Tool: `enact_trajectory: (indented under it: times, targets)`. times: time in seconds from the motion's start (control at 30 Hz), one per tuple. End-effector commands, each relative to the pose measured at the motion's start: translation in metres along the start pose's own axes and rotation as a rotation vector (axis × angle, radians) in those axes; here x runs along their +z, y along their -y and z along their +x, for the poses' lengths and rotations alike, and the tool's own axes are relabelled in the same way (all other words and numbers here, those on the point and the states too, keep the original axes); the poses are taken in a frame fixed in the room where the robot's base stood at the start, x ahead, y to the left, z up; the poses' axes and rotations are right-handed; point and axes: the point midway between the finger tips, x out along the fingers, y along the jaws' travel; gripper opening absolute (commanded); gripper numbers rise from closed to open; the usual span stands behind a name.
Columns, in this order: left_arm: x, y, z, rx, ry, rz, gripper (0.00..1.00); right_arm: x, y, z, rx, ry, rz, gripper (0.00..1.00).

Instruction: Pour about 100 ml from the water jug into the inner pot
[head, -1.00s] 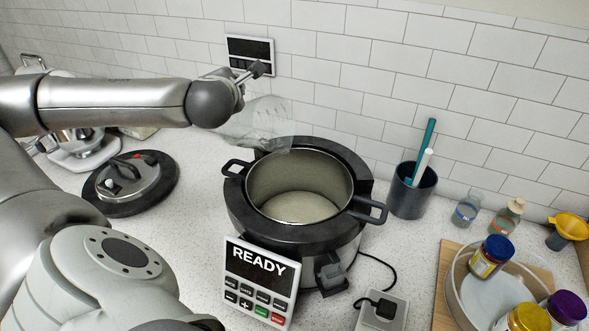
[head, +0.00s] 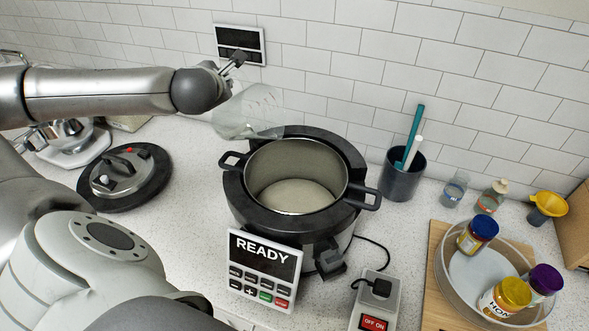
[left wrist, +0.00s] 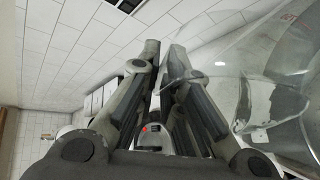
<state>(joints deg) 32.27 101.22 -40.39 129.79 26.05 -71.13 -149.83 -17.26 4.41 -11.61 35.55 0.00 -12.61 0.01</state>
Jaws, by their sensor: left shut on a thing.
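The inner pot (head: 297,165) sits in the dark-rimmed cooker (head: 240,208), open at the top, with a handle on each side. Its floor looks pale; I cannot tell whether water is in it. The clear water jug (head: 250,112) is held in the air behind and left of the pot, tilted, with its lower right edge near the cooker's back rim. Its water level is not clear. My left gripper (head: 233,65) is shut on the jug, partly hidden by its wrist. In the left wrist view, the gripper (left wrist: 165,55) has the jug (left wrist: 270,80) at right. My right gripper is out of view.
A lid (head: 125,178) lies left of the cooker. The READY panel (head: 264,270) faces front. Right are a utensil cup (head: 402,178), small bottles (head: 454,190), a yellow funnel (head: 550,203), a power switch box (head: 376,305) and a clear bowl (head: 450,285) with jars.

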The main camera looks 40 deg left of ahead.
Motion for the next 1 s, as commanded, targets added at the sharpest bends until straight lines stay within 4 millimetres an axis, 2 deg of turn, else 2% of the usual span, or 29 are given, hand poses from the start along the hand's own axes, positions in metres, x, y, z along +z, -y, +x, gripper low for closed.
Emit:
enact_trajectory:
  times: [0.37, 1.0]
  targets:
    - [0.0007, -0.0010, -0.0004, 0.002, 0.002, -0.001, 0.00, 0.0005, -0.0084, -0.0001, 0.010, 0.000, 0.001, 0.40]
    - [0.0007, -0.0012, -0.0005, 0.003, 0.002, 0.000, 0.00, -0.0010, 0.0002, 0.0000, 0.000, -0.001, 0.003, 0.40]
